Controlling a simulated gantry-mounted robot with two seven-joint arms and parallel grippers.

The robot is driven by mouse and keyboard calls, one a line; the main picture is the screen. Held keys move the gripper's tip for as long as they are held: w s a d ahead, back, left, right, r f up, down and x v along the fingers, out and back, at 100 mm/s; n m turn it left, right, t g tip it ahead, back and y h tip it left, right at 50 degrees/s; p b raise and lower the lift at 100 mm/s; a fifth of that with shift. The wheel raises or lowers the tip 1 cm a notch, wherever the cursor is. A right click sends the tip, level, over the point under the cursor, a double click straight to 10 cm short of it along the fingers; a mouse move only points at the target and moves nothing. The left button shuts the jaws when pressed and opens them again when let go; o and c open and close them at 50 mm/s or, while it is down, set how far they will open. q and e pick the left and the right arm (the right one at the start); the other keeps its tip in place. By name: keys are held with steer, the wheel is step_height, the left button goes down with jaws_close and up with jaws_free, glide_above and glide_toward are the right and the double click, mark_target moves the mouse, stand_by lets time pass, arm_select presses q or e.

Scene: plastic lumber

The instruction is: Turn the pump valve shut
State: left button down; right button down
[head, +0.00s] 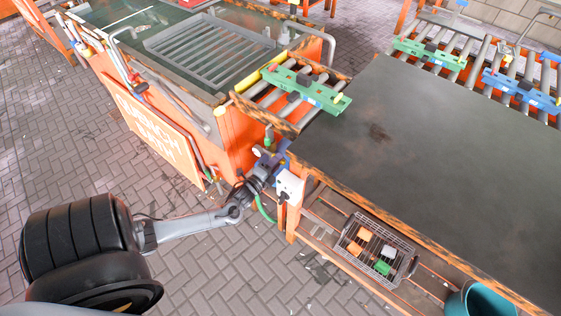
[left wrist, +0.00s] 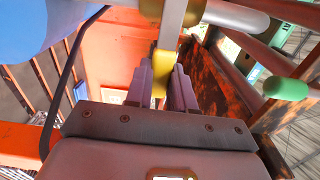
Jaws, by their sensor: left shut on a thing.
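My left gripper (head: 264,168) is at the gap between the quench bath and the dark table, beside a small blue part (head: 282,150). In the left wrist view its two fingers (left wrist: 161,84) are closed on the pump valve's handle, a light grey bar (left wrist: 172,38) with a brass-yellow piece (left wrist: 160,86) between the fingers. In the head view the arm and gripper mostly hide the valve. A large blue rounded body (left wrist: 28,25) is at the upper left of the wrist view. My right gripper is not in view.
The orange quench bath (head: 155,132) stands to the left, with tools hanging along its side. The dark table (head: 440,150) is to the right, with a wire basket (head: 358,251) below. A white box (head: 289,187) is close to my gripper. The left floor is clear.

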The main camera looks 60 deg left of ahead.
arm_select(q)
steer(key=shift+f, duration=0.1)
steer(key=c, duration=1)
jaws_free()
steer(key=shift+o, duration=0.2)
steer(key=shift+s, duration=0.1)
steer(key=p+v, duration=0.3)
steer(key=v, duration=0.7)
steer(key=shift+s+d, duration=0.2)
steer(key=shift+s, duration=0.05)
